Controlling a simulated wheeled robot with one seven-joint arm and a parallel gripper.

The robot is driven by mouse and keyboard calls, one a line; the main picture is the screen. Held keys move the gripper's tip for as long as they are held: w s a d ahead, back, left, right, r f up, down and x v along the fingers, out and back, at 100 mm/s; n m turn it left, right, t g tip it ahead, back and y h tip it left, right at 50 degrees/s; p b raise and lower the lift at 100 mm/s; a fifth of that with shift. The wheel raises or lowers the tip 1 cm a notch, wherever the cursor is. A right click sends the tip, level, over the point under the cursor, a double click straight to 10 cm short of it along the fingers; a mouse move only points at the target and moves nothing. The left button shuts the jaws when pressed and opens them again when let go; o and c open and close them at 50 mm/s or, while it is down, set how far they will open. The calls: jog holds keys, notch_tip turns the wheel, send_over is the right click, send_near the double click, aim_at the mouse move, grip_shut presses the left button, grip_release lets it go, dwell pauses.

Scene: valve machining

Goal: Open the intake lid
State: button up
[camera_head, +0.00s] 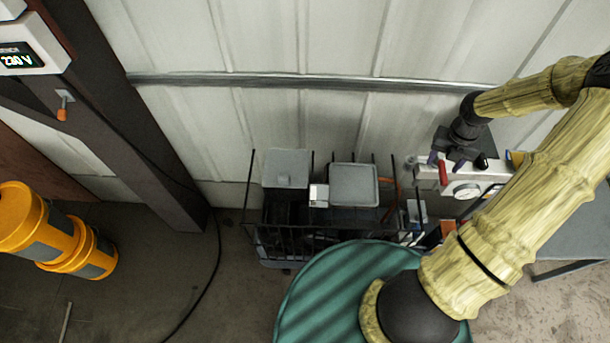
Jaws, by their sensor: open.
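Two grey square lids show on a dark wire-frame cart against the wall: the left lid (286,168) stands slightly higher and the right lid (353,185) is wider. Both look shut, and I cannot tell which is the intake lid. My gripper (460,160) is black, open and apparently empty, to the right of both lids. It is over or in front of a white panel with a round gauge (467,190). Its fingertips are small and dark here, and whether they touch the panel is unclear.
A small white box (319,195) sits between the lids. The wire cart (285,243) has upright rods around the lids. A grey table (570,235) stands at right. Orange cylinders (85,255) and a dark steel post (125,120) stand at left. A black cable (208,285) crosses the floor.

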jog(key=s+a+m+t+b, duration=0.1)
jog(key=s+a+m+b, duration=0.3)
jog(key=m, duration=0.6)
jog(key=s+a+m+t+b, duration=0.1)
jog(key=s+a+m+b, duration=0.3)
jog(key=a+m, duration=0.4)
jog(key=s+a+m+t+b, duration=0.1)
jog(key=s+a+m+b, duration=0.2)
jog(key=m, duration=1.1)
jog(key=a+b, duration=0.3)
jog(key=shift+s+a+r+b, duration=0.3)
jog(key=shift+s+r+b, duration=0.05)
jog(key=shift+s, duration=0.05)
